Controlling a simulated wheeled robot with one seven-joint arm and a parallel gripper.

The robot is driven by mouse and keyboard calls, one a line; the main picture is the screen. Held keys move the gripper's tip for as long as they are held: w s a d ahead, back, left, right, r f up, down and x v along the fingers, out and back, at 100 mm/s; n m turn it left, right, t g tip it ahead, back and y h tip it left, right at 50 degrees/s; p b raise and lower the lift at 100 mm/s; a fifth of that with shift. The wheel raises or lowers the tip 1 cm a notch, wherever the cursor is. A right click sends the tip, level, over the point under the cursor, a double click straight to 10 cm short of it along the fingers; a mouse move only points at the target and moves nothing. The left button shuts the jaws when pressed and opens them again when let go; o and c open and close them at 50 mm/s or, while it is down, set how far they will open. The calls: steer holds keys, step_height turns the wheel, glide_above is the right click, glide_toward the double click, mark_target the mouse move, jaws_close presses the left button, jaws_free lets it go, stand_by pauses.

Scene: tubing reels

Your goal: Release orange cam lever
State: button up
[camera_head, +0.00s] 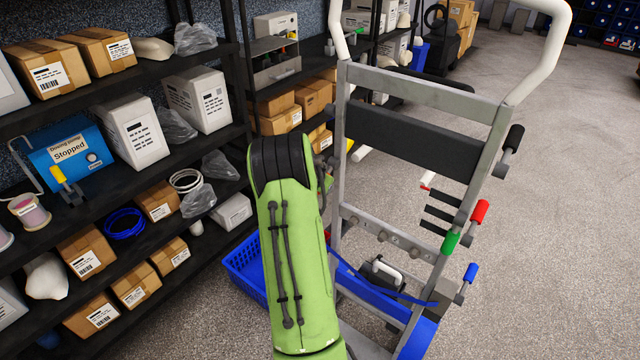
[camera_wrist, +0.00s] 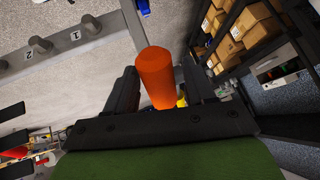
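The orange cam lever's cylindrical handle (camera_wrist: 155,75) stands between the two dark fingers of my gripper (camera_wrist: 159,68) in the wrist view. The fingers are apart, one on each side of the handle. A narrow gap shows on the right side; contact on the left is unclear. The base of the lever is hidden behind the gripper body. In the head view my green arm reaches to the left side of the grey cart frame (camera_head: 420,85), and it hides the orange lever and most of my gripper.
The cart also carries red (camera_head: 480,211), green (camera_head: 450,243), blue (camera_head: 471,272) and black (camera_head: 514,137) handles on its right side. A numbered peg rail (camera_wrist: 60,45) crosses the wrist view. A blue basket (camera_head: 245,268) and loaded shelves stand left. Floor at right is clear.

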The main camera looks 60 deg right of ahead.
steer(key=v, duration=1.5)
steer(key=shift+s+a+r+b, duration=0.1)
steer(key=shift+a+r+b, duration=0.15)
steer(key=shift+a+b, duration=0.1)
